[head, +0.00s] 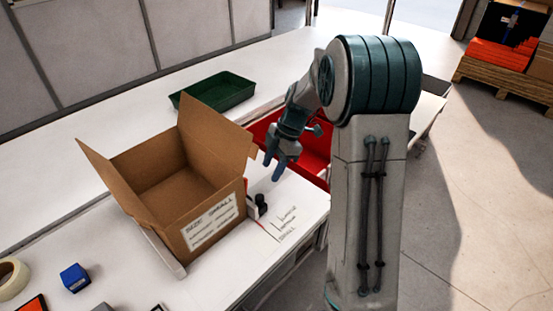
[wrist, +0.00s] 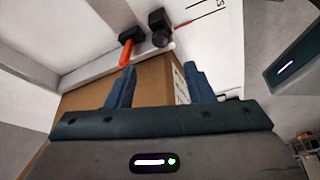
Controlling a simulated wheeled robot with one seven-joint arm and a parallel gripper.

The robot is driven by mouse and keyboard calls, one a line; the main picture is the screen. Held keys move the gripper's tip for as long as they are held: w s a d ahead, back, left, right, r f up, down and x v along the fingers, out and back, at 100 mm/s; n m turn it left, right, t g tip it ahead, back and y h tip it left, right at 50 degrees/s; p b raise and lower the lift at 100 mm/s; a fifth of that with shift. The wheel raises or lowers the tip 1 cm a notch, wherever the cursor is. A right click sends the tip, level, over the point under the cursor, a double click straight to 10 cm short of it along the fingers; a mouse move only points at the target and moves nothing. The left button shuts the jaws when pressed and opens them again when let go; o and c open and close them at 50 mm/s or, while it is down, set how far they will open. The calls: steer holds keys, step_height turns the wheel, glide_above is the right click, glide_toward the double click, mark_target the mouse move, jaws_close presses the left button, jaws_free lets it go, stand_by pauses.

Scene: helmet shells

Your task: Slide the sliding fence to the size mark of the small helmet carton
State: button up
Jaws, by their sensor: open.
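The small helmet carton (head: 215,225) stands open on the white bench, its label reading "SIZE: SMALL". The sliding fence's black knob (head: 262,205) shows just right of the carton; most of the fence is hidden behind it. Size marks (head: 285,225) with lettering are on the bench right of the knob. My gripper (head: 278,170) is open and empty, above the bench beyond the knob. In the wrist view my gripper (wrist: 160,88) has its fingers apart, with the carton (wrist: 150,78) below them. The black knob (wrist: 160,28), a red-orange piece (wrist: 126,54) and a thin red pointer (wrist: 183,24) show ahead.
A red bin (head: 315,150) stands behind my gripper and a green tray (head: 218,92) behind the carton. A tape roll (head: 12,278) and a blue block (head: 74,278) lie at the front left. The carton's raised flaps stand close to my gripper.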

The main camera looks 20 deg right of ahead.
steer(key=shift+v, duration=1.75)
